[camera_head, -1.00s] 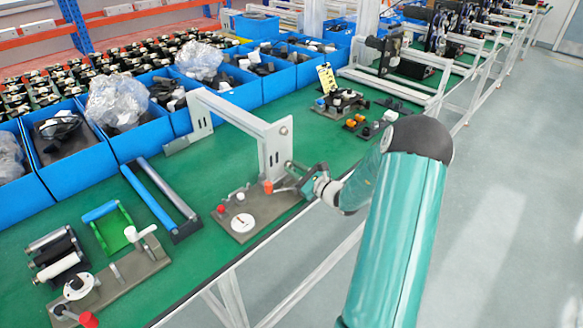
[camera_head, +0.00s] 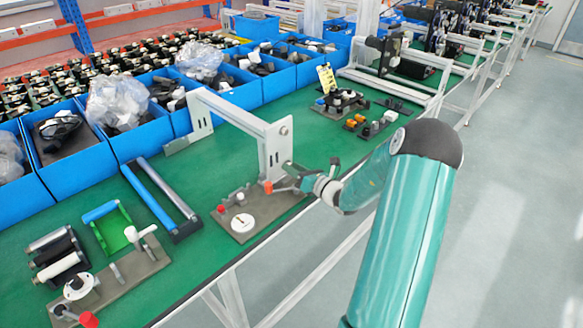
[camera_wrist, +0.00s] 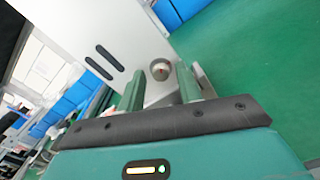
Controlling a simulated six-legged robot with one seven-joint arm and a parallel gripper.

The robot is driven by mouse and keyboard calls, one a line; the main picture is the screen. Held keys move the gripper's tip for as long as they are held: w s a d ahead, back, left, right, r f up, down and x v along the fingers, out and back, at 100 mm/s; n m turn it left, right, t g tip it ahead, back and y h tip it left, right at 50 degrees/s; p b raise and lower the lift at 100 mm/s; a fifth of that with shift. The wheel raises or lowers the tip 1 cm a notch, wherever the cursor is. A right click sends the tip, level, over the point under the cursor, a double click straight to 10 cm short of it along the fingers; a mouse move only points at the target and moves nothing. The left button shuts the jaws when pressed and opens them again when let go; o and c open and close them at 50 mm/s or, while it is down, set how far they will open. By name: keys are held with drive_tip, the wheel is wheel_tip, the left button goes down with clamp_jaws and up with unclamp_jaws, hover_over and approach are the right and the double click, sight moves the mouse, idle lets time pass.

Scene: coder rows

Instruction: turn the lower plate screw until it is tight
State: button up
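In the wrist view, a round metal screw head (camera_wrist: 160,70) with a small reddish centre sits on the pale plate (camera_wrist: 132,32). My gripper (camera_wrist: 161,78) is open, its two green fingers on either side of the screw with a visible gap at each side. Whether the fingertips reach the plate is unclear. In the head view, my gripper (camera_head: 291,173) is at the lower part of the upright plate (camera_head: 274,152) of the grey bracket. Another round screw (camera_head: 284,131) shows near that plate's top. The lower screw is hidden there by my gripper.
A base board with a white dial (camera_head: 241,223) and red and orange knobs lies just below my gripper. Blue bins (camera_head: 78,176) line the table's back. Rollers and a lever fixture stand at left.

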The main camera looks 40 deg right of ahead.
drive_tip(key=n, duration=0.9)
drive_tip(key=shift+n, duration=0.4)
drive_tip(key=shift+c, duration=0.4)
clamp_jaws()
drive_tip(key=m, duration=0.5)
drive_tip(key=shift+d, duration=0.1)
drive_tip(key=m, duration=0.4)
drive_tip(key=shift+m, duration=0.4)
